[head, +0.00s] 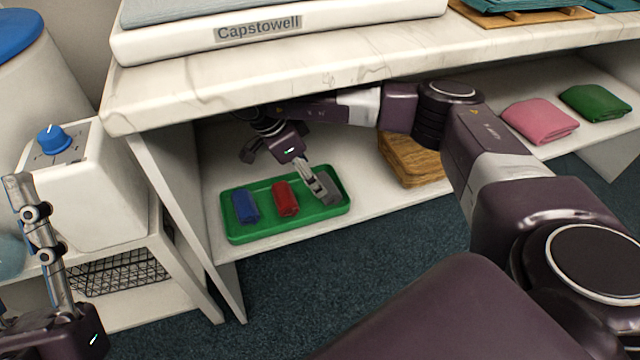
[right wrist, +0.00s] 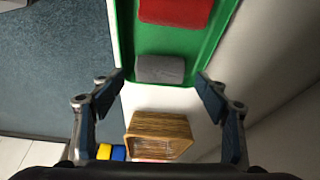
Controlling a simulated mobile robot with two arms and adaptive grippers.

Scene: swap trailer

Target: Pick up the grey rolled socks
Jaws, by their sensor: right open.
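The grey rolled socks (right wrist: 160,69) lie at the near end of the green tray (right wrist: 125,40) in the right wrist view. In the head view my right gripper (head: 322,185) reaches under the counter over the tray's right end and covers most of that spot. In the right wrist view my right gripper (right wrist: 162,82) is open, its fingers spread on either side of the grey socks with a gap on both sides. My left gripper (head: 28,200) is at the left edge of the head view, away from the tray; its finger opening cannot be made out.
Red rolled socks (head: 285,198) and blue rolled socks (head: 245,206) lie in the tray. A wooden box (head: 412,160) stands right of it on the white shelf (head: 375,190). The marble counter (head: 230,75) hangs above. Folded pink cloth (head: 540,120) and green cloth (head: 594,102) lie farther right.

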